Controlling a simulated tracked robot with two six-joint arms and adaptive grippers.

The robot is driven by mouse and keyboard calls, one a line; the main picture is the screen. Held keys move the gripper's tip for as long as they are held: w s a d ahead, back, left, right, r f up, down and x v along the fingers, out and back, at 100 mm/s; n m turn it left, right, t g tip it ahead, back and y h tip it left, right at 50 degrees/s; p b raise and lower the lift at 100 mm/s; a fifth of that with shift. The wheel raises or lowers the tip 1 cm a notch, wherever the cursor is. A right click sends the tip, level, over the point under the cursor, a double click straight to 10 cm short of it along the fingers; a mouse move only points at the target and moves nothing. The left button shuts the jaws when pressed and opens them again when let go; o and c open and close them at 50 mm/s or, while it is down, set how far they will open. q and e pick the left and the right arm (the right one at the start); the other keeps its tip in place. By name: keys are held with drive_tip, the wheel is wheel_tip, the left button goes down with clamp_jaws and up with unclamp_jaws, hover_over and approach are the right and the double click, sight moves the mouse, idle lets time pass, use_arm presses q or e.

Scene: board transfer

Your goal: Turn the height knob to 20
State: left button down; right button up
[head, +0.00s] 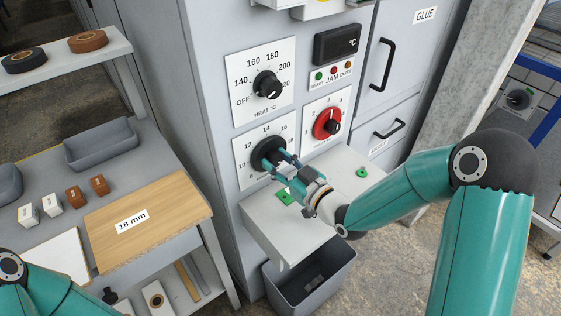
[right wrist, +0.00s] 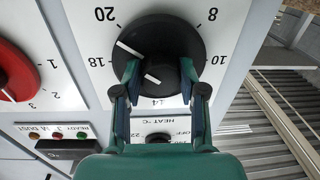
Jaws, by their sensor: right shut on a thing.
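The height knob (head: 265,150) is a black round knob on a white dial plate (head: 244,157), low on the grey machine front. In the right wrist view the knob (right wrist: 158,38) appears upside down, with 20, 18, 14, 10 and 8 readable around it. A white line on its face points between 18 and 20. My right gripper (head: 284,164) is shut on the knob; its fingers (right wrist: 158,92) sit on both sides of the knob's grip in the right wrist view. Part of my left arm shows at the lower left, but its gripper is out of frame.
The heat knob (head: 267,85) is above, and a red knob (head: 327,123) is to the right. A grey ledge (head: 285,228) with green buttons juts out below, above a dark bin (head: 333,274). A side table holds an 18 mm board (head: 160,220).

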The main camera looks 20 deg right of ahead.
drive_tip(key=shift+w+m+b, duration=0.1)
drive_tip(key=shift+m+b, duration=0.7)
drive_tip(key=shift+b, duration=0.15)
drive_tip(key=shift+r+m+b, duration=0.1)
drive_tip(key=shift+m+b, duration=0.2)
drive_tip(key=shift+m, duration=0.2)
drive_tip(key=o, duration=0.9)
drive_tip(key=shift+c, duration=0.2)
drive_tip(key=shift+o, duration=1.4)
